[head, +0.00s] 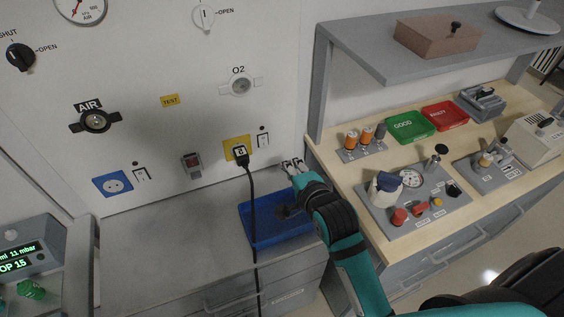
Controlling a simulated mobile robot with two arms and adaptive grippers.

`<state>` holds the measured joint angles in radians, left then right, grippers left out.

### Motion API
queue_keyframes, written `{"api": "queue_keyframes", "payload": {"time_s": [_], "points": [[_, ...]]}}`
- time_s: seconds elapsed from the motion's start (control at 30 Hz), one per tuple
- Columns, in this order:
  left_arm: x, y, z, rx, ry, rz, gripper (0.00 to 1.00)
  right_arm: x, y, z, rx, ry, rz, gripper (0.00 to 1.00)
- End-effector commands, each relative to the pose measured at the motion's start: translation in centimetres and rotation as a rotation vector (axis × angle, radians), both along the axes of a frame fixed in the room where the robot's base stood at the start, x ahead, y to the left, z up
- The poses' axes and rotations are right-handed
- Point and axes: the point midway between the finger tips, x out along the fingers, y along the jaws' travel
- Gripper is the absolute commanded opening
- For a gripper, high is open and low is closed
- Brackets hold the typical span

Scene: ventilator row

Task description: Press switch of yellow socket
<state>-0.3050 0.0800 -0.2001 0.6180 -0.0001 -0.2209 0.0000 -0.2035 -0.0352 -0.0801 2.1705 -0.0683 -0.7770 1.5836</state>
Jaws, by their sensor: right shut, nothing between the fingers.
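The yellow socket (229,143) is on the white wall panel, with a black plug (241,153) in it. The plug's cord hangs down in front of the panel. The small white and black switch (263,140) is just right of the yellow socket and is uncovered; I cannot tell its position. My right gripper (291,163) is shut and empty. It is below and to the right of the switch, apart from it in the picture. My left gripper is not in view.
A blue tray (252,238) sits on the grey counter below my right wrist. A blue socket (113,184) with its own switch (141,174) is at left. A red rocker (191,164) is between the sockets. A wooden bench (343,175) with instruments stands at right.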

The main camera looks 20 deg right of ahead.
Motion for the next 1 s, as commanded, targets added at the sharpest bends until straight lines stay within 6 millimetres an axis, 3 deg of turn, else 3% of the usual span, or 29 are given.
{"api": "queue_keyframes", "payload": {"time_s": [0.03,0.17,0.63,0.77,1.0], "points": [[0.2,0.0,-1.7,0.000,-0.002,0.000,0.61,0.0,0.0,-1.1,0.005,0.007,-0.004,0.00],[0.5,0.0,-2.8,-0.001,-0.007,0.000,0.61,-0.3,0.0,-1.3,0.003,0.027,-0.001,0.00],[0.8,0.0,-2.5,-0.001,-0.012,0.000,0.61,0.0,0.0,-1.2,-0.002,0.037,0.002,0.00],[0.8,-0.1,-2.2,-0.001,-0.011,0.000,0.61,1.5,0.1,-1.8,-0.003,0.036,0.003,0.00],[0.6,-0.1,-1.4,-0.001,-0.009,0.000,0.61,6.2,0.2,-3.7,-0.005,0.037,0.002,0.00]]}}
